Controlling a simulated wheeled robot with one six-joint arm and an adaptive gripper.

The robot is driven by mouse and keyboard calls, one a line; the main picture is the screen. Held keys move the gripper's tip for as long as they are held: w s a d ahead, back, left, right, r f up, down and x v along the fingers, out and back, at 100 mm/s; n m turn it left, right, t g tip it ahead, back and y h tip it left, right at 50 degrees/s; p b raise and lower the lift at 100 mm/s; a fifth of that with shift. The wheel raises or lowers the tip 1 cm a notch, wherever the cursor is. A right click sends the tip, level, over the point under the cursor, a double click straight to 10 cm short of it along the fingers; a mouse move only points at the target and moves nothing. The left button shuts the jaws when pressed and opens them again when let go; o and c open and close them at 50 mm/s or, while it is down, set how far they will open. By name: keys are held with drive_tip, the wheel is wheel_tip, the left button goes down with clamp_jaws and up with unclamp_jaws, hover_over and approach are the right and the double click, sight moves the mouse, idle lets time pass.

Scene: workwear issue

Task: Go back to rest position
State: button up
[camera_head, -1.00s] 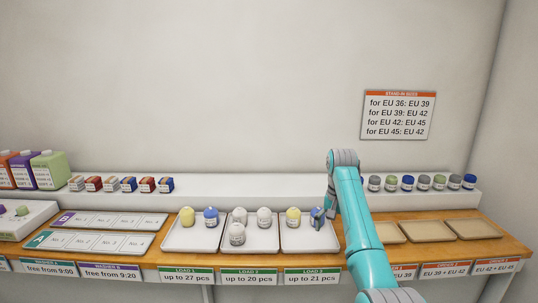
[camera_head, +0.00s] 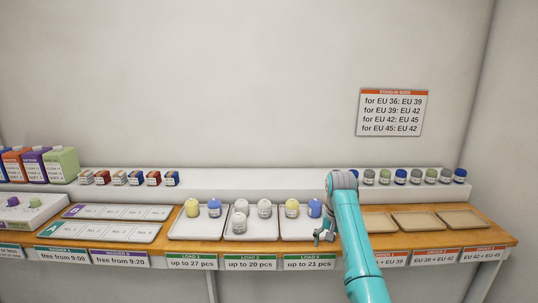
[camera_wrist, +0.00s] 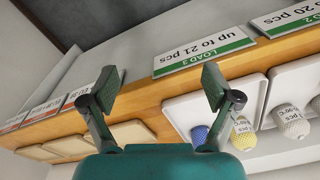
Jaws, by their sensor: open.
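My gripper (camera_head: 323,236) is at the front right of the Load 3 tray (camera_head: 292,233) in the head view. In the wrist view my gripper (camera_wrist: 158,85) has its two fingers wide apart with nothing between them. A yellow bundle (camera_head: 292,208) and a blue bundle (camera_head: 314,208) stand upright in the Load 3 tray, apart from the fingers. They also show in the wrist view, the blue one (camera_wrist: 199,135) partly behind a finger. My teal arm hides part of the bench to the right of that tray.
The Load 2 tray (camera_head: 262,235) holds several white bundles, and the Load 1 tray (camera_head: 182,233) a yellow and a blue one. Empty beige trays (camera_head: 416,221) lie to the right. A raised shelf (camera_head: 250,183) behind carries small boxes and jars. A sign (camera_head: 391,112) hangs on the wall.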

drive_tip(key=s+f+t, duration=0.1)
drive_tip(key=s+f, duration=0.2)
drive_tip(key=f, duration=0.6)
drive_tip(key=s+f+n+t, duration=0.1)
drive_tip(key=s+f, duration=0.2)
drive_tip(key=f, duration=0.5)
drive_tip(key=s+f+t, duration=0.1)
drive_tip(key=s+f, duration=0.3)
drive_tip(key=f, duration=0.5)
drive_tip(key=s+a+f+n+t, duration=0.1)
drive_tip(key=s+f+t, duration=0.1)
drive_tip(key=s+f, duration=0.6)
drive_tip(key=s+f+t, duration=0.2)
drive_tip(key=s+f, duration=0.1)
drive_tip(key=s, duration=0.9)
drive_tip(key=s+r+n+t, duration=0.15)
drive_tip(key=s+r, duration=0.25)
drive_tip(key=s, duration=0.8)
drive_tip(key=s+r+t, duration=0.2)
drive_tip(key=s+r, duration=0.2)
drive_tip(key=s, duration=0.8)
drive_tip(key=s+r+t, duration=0.2)
drive_tip(key=s+r, duration=0.5)
drive_tip(key=r, duration=0.3)
drive_tip(key=s+r+t, duration=0.1)
drive_tip(key=s+r, duration=0.5)
drive_tip(key=r, duration=0.5)
drive_tip(key=shift+s+a+r+n+t, duration=0.25)
drive_tip(key=shift+s+n+t, duration=0.1)
drive_tip(key=shift+s+n, duration=0.1)
